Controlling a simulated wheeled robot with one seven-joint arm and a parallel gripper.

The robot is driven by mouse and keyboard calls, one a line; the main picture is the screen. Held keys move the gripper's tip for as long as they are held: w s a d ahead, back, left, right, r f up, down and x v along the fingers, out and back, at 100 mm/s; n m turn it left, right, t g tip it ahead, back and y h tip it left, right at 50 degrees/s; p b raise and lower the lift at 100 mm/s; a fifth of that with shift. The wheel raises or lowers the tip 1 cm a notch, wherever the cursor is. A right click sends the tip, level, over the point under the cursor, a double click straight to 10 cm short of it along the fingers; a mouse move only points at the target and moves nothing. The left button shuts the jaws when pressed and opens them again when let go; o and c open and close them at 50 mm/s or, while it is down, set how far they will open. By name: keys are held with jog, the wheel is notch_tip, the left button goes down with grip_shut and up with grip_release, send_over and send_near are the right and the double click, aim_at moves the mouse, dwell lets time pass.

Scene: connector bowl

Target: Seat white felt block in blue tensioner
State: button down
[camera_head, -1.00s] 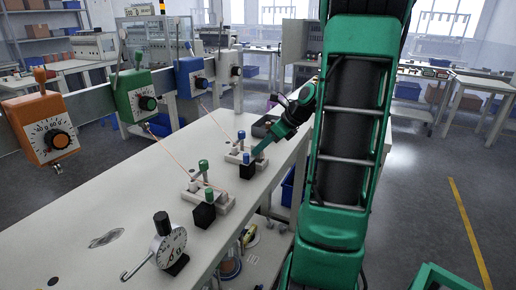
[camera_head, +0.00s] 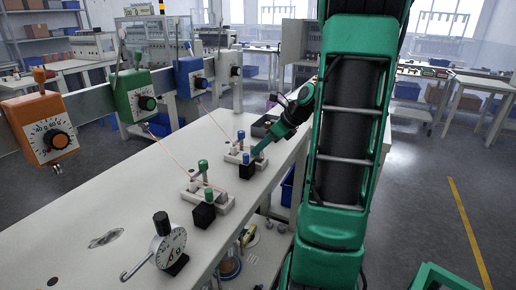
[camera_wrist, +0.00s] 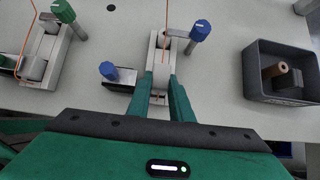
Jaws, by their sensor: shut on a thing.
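The blue-knobbed tensioner fixture (camera_head: 233,157) sits on the white bench, with an orange thread running up from it to the blue box (camera_head: 190,76) on the rail. In the wrist view its pale body (camera_wrist: 153,48) stands upright in the picture, with a blue knob (camera_wrist: 200,30) on a post to its right. My gripper (camera_wrist: 162,82) is at this fixture, its teal fingers closed on a white felt block (camera_wrist: 161,74). The block lies in line with the fixture's channel and the thread. I cannot tell whether it touches the channel floor. My gripper (camera_head: 260,146) also shows in the head view.
A black block with a blue knob (camera_wrist: 108,70) stands close left of my fingers. A green-knobbed fixture (camera_wrist: 42,62) is further left. A dark grey bin (camera_wrist: 282,92) holding a brownish cylinder is at right. A dial gauge (camera_head: 170,245) stands at the bench's near end.

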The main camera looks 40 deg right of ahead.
jog(key=shift+f, duration=1.2)
jog(key=c, duration=1.5)
grip_release()
jog(key=shift+d, duration=0.1)
jog(key=v, duration=1)
jog(key=shift+s+r, duration=0.2)
jog(key=shift+r, duration=0.1)
